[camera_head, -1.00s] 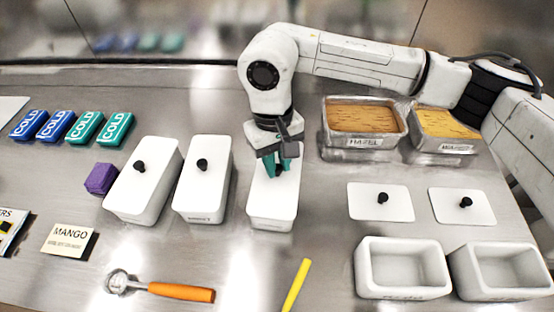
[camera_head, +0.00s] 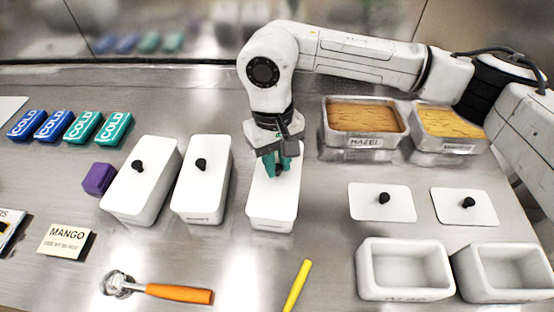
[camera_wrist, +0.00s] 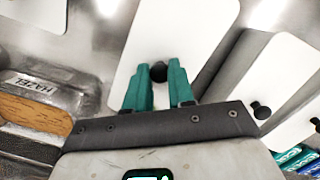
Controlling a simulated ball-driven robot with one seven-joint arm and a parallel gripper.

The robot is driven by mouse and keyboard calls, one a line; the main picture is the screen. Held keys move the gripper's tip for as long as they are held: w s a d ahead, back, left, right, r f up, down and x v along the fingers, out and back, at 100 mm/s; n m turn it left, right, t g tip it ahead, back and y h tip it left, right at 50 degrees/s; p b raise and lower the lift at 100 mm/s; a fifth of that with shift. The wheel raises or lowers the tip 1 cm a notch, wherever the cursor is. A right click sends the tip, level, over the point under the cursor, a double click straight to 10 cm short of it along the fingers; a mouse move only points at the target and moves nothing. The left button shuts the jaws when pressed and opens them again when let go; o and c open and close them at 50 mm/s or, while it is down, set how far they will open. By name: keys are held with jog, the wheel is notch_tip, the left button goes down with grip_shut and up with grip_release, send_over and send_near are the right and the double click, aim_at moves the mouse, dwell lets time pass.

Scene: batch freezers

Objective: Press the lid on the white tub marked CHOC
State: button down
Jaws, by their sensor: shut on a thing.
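A white tub (camera_head: 272,224) with a white lid (camera_head: 283,205) on it stands near the middle of the counter. Any marking on its front is too small to read. My gripper (camera_head: 277,168) is over this lid with its teal fingers pointing down. In the wrist view, my gripper (camera_wrist: 159,80) has its fingertips on either side of the lid's black knob (camera_wrist: 158,72), closed on it. The lid (camera_wrist: 185,35) lies over the tub there, and I cannot tell whether it is fully seated.
Two lidded tubs (camera_head: 140,200) (camera_head: 200,205) stand to the left. Two loose lids (camera_head: 365,205) (camera_head: 480,215) and two open tubs (camera_head: 405,292) (camera_head: 505,294) are at right. Metal HAZEL pan (camera_head: 365,155) is behind. Orange-handled scoop (camera_head: 180,294) and yellow stick (camera_head: 297,285) lie in front.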

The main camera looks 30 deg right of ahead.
jog(key=shift+c, duration=2.1)
grip_release()
jog(key=shift+r+p, duration=1.05)
jog(key=shift+r, duration=2.45)
jog(key=shift+c, duration=0.3)
grip_shut()
jog(key=shift+f, duration=0.2)
